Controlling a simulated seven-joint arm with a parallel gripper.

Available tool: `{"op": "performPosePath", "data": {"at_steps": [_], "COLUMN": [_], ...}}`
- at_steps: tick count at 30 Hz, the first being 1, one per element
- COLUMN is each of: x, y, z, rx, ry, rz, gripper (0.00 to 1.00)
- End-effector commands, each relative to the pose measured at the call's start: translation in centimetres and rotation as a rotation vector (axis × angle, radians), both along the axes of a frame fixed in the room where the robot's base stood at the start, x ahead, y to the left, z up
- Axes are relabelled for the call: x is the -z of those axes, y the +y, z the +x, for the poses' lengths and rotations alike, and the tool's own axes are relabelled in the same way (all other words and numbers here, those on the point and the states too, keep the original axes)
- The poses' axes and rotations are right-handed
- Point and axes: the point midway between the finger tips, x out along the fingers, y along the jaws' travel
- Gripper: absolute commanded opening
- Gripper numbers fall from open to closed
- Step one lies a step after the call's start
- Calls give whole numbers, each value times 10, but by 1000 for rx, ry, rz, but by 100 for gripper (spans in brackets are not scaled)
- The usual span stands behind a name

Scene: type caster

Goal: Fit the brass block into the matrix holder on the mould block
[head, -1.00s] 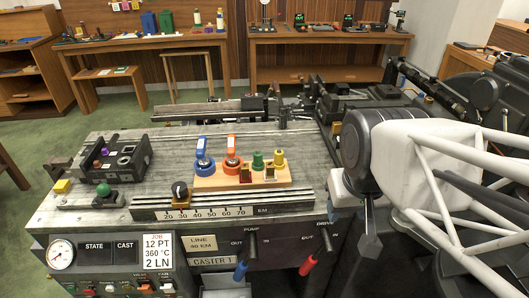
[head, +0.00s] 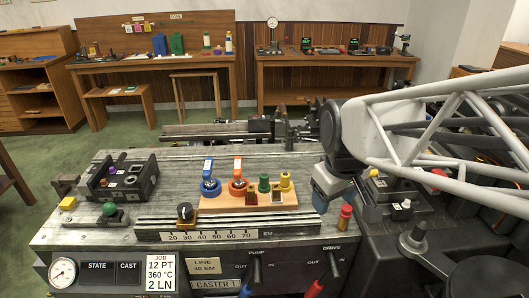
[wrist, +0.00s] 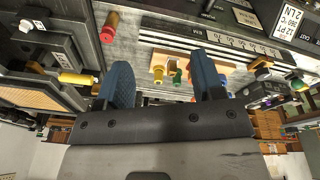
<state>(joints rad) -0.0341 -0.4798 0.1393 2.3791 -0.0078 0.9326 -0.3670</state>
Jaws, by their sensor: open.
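A small brass-brown block (head: 277,196) sits at the front right of a wooden tray (head: 215,203) on the machine's table. A darker red-brown block (head: 251,199) stands beside it; I cannot tell for sure which is the brass block. A dark block-shaped fixture (head: 140,185) with a purple knob (head: 112,170) stands at the table's left and looks like the mould block; its holder is too small to make out. My gripper (head: 321,203) hangs at the table's right, apart from the tray.
Blue (head: 209,180) and orange (head: 237,180) handled pieces and green (head: 264,184) and yellow (head: 285,181) pegs stand on the tray. A red-topped cylinder (head: 345,215) stands close right of my gripper. A numbered scale (head: 210,235) runs along the front. Table between fixture and tray is mostly clear.

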Motion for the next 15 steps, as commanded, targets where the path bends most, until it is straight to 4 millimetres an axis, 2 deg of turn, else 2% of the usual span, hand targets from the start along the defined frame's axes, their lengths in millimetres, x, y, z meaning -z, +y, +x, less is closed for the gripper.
{"op": "performPosePath", "data": {"at_steps": [1,9,15], "x": [2,12,28], "y": [3,20,34], "z": [14,78,126], "rx": [-52,-344,-562], "ry": [12,54,84], "rz": [-7,-46,-67], "gripper": [62,62,62]}}
